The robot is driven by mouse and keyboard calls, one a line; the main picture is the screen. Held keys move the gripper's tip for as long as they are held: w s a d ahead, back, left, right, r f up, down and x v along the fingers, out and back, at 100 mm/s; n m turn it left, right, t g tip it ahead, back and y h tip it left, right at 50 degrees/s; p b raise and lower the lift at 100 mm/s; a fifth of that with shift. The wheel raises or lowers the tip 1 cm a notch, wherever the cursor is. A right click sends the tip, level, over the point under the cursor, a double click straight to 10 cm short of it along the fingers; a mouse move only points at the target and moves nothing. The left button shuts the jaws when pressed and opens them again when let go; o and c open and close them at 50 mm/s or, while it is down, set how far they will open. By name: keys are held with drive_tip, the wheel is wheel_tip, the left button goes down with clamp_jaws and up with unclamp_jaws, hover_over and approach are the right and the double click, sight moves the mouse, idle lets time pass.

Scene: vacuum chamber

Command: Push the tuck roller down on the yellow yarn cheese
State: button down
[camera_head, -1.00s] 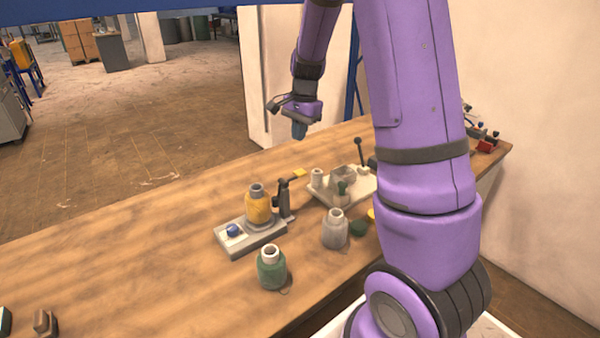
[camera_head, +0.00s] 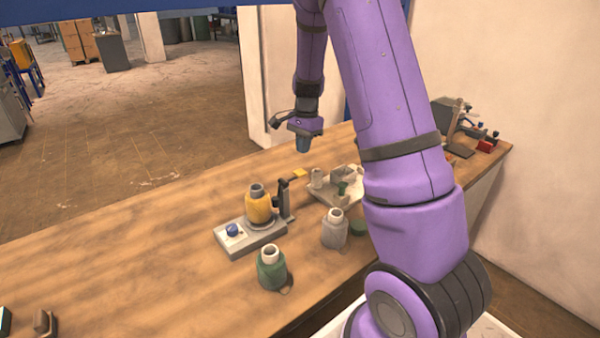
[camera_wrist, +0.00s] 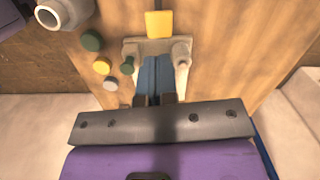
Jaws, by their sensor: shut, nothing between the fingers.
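The yellow yarn cheese (camera_head: 258,208) stands upright on a grey base (camera_head: 250,241) with a blue knob at its left end. A dark post with an arm, which looks like the tuck roller (camera_head: 284,197), stands right beside the cheese. Its exact contact with the yarn is too small to tell. My gripper (camera_head: 303,146) is shut and empty, pointing down, above and to the right of the cheese and post, near the bench's back edge. In the wrist view its blue fingers (camera_wrist: 157,74) are together over a pale fixture.
The pale fixture (camera_head: 322,195) with posts stands right of the cheese. A grey bobbin (camera_head: 334,231) and a green bobbin (camera_head: 271,270) stand in front. A yellow block (camera_wrist: 159,27) lies beyond the fixture in the wrist view. The bench's left part (camera_head: 120,270) is mostly clear.

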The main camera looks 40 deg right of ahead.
sight(303, 172)
drive_tip(key=shift+a+f, duration=0.15)
drive_tip(key=shift+f, duration=1.3)
drive_tip(key=shift+a+f, duration=0.15)
drive_tip(key=shift+f, duration=1.3)
wheel_tip(303, 172, down, 2)
drive_tip(key=shift+s+f, duration=0.1)
drive_tip(key=shift+s+a+f, duration=0.2)
drive_tip(key=shift+s+f, duration=0.2)
drive_tip(key=shift+f, duration=0.4)
drive_tip(key=d, duration=0.3)
drive_tip(key=shift+w+d+r, duration=0.15)
drive_tip(key=shift+w+r, duration=0.2)
drive_tip(key=shift+w, duration=0.05)
drive_tip(key=shift+d+r, duration=0.1)
